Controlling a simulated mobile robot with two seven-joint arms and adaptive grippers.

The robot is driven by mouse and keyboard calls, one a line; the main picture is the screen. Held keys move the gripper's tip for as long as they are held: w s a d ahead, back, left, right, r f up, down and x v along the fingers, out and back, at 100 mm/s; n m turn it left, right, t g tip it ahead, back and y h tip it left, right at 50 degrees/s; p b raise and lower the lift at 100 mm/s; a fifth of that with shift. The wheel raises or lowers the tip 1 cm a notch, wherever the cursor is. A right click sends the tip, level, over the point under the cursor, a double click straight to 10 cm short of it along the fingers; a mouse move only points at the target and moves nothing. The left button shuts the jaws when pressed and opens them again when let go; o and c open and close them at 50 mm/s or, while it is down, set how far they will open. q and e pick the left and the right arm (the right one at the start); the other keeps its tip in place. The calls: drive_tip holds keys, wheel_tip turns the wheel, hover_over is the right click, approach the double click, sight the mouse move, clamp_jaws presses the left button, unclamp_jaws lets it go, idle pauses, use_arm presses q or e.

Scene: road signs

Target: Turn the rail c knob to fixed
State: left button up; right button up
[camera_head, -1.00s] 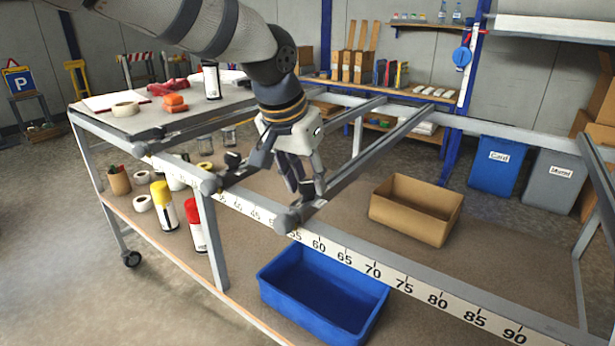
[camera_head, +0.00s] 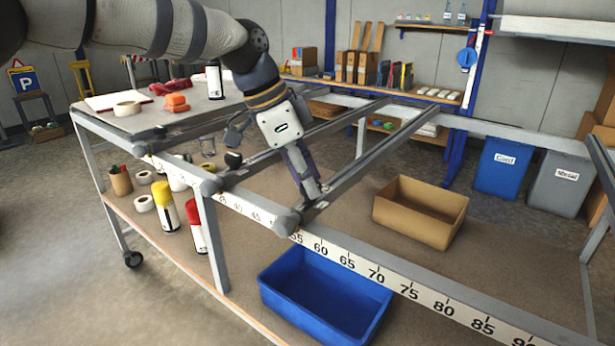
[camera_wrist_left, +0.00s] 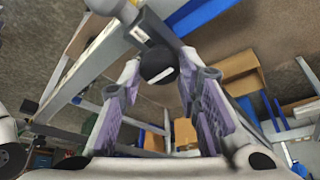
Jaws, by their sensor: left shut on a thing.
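The rail c knob shows in the left wrist view as a round black knob (camera_wrist_left: 157,65) with a white line, between my fingertips. My left gripper (camera_head: 312,192) is shut on it, low over the near end of the rightmost grey rail (camera_head: 375,150). The gripper also shows in the left wrist view (camera_wrist_left: 160,68), with one purple-grey finger on each side of the knob. In the head view the gripper hides the knob. I cannot read any marking beside it. My right gripper is not in view.
Another black knob (camera_head: 233,159) sits on the neighbouring rail to the left. A front beam with a number scale (camera_head: 376,275) runs below the rail ends. A blue bin (camera_head: 325,290) and a cardboard box (camera_head: 420,208) stand on the lower shelf.

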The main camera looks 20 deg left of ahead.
use_arm(q)
drive_tip(key=shift+f+m, duration=0.1)
drive_tip(key=shift+m, duration=0.4)
drive_tip(key=o, duration=1.1)
drive_tip(key=shift+o, duration=0.2)
drive_tip(key=v, duration=1.2)
drive_tip(key=shift+w, duration=0.2)
